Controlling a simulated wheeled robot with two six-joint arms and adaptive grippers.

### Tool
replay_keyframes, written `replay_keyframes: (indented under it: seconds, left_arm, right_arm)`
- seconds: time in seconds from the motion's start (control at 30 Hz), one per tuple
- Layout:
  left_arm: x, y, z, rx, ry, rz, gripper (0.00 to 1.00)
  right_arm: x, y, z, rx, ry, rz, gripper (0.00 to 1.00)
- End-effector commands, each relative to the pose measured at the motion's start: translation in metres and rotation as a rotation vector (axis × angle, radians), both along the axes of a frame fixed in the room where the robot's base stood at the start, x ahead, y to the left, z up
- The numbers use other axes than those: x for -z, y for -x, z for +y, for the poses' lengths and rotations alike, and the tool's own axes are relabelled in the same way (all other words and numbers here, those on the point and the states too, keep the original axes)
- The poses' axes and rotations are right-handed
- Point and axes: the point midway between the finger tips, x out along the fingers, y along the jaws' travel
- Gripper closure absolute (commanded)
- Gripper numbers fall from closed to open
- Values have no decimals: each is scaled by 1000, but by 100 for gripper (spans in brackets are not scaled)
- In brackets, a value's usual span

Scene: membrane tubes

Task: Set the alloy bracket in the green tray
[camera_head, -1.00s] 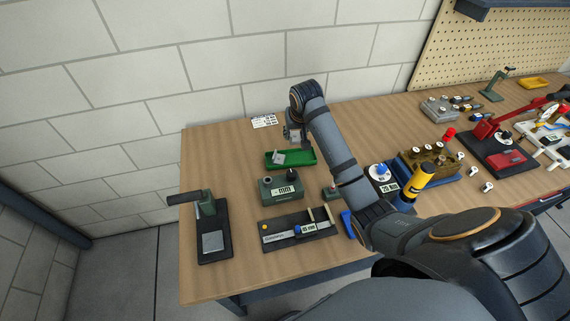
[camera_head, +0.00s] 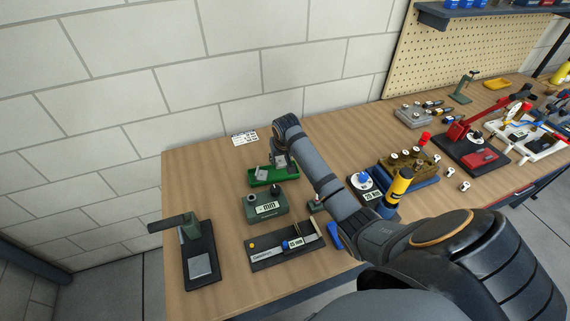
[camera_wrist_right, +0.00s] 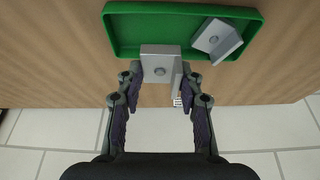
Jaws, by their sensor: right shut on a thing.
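The green tray (camera_head: 257,183) lies on the workbench at the far left part of the table; it also spans the top of the right wrist view (camera_wrist_right: 122,42). A grey metal bracket (camera_wrist_right: 222,35) lies tilted inside the tray at its right side. My right gripper (camera_wrist_right: 161,77) is shut on another grey bracket (camera_wrist_right: 158,60) with a round hole or stud in its plate. That held bracket overlaps the tray's near wall in the wrist view; I cannot tell whether it touches. My left gripper is out of view.
A green gauge block (camera_head: 266,206) stands just in front of the tray. A dark measuring board (camera_head: 284,246) and a lever press (camera_head: 192,245) are nearer. A printed card (camera_head: 245,138) lies behind. A yellow-and-black cylinder (camera_head: 396,190) stands beside my right arm.

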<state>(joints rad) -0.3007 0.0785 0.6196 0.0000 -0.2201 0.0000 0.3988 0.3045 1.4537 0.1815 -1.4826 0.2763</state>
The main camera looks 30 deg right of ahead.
Motion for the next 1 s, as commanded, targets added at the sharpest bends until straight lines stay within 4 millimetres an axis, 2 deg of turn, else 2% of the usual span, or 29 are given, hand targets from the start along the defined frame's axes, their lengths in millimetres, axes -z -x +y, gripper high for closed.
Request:
replay_keyframes:
  seconds: [0.1, 0.3, 0.37, 0.53, 0.87, 0.9, 1.0]
  left_arm:
    - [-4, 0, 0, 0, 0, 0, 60]
    - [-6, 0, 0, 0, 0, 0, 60]
    - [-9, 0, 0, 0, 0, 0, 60]
    - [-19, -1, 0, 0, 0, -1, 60]
    - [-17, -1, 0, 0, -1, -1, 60]
    - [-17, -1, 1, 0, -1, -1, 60]
    - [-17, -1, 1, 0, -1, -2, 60]
  right_arm:
    - [11, 2, -10, 0, 0, 0, 100]
    - [19, 4, -15, 0, 1, 0, 100]
    - [26, 6, -22, 2, 2, 4, 100]
    - [51, 5, -19, 0, 0, 1, 100]
    - [57, 5, -19, 0, 0, -1, 100]
    - [58, 5, -19, 0, 0, -1, 62]
    - [57, 5, -19, 0, 0, -1, 48]
